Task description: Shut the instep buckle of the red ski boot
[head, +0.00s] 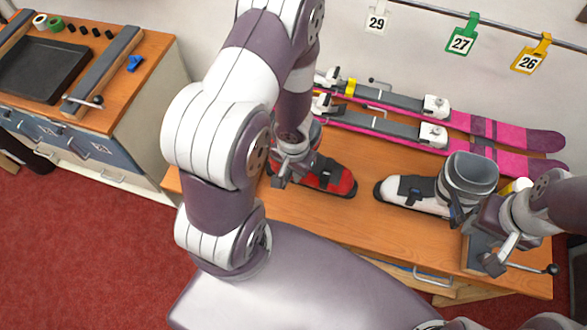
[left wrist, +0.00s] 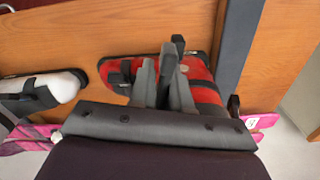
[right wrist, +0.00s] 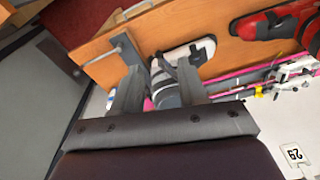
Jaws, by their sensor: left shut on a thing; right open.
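The red ski boot (head: 340,180) stands on the wooden bench with its toe to the right in the head view. It also shows in the left wrist view (left wrist: 198,72), with a black toe buckle (left wrist: 120,76). My left gripper (head: 280,178) is at the boot's instep, and its fingers (left wrist: 168,68) are shut on a dark buckle lever (left wrist: 178,44) that sticks up from the boot. The fingers hide the buckle's base and catch.
A white and grey boot (head: 420,192) stands right of the red one, toes facing. Pink skis (head: 480,128) lie along the back of the bench. A clamp with a handle (head: 535,268) is at the right front corner. Bare bench lies between the boots.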

